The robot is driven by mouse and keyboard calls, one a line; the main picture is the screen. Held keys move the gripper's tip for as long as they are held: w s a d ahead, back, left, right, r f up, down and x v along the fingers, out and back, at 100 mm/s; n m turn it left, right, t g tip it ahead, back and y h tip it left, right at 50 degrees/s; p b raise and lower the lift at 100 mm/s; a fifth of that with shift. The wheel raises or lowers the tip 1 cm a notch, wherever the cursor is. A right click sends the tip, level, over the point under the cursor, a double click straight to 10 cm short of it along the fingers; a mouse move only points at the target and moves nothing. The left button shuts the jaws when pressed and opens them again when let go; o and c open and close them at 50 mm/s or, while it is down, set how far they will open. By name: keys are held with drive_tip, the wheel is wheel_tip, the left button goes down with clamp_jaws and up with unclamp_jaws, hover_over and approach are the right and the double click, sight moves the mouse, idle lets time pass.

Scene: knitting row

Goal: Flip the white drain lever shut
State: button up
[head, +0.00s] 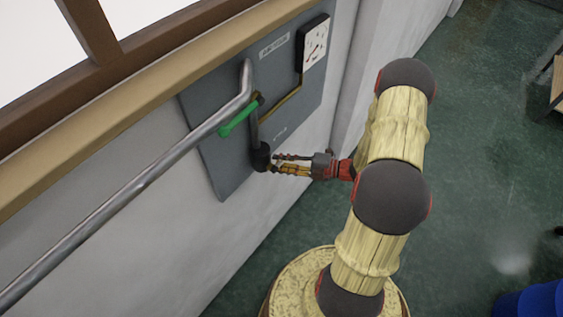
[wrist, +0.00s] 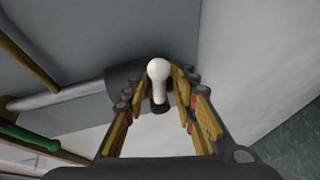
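The white drain lever (wrist: 158,85), with a round knob at its end, shows in the wrist view on a dark fitting. It stands between the two fingers of my gripper (wrist: 160,82). The fingers are apart, one on each side of it; I cannot tell whether either touches it. In the head view my gripper (head: 276,162) is at the lower part of the grey panel (head: 212,160), beside the dark valve body (head: 261,156). The white lever cannot be made out there.
A green lever (head: 240,117) and a grey pipe (head: 150,180) are up and left of my gripper. A gauge (head: 314,45) and a thin brass-coloured pipe (head: 285,101) are above on the panel. A blue object (head: 535,300) stands at lower right. Green floor is open on the right.

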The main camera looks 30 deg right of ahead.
drive_tip(key=shift+d, duration=0.1)
drive_tip(key=v, duration=1.2)
drive_tip(key=shift+c, duration=0.3)
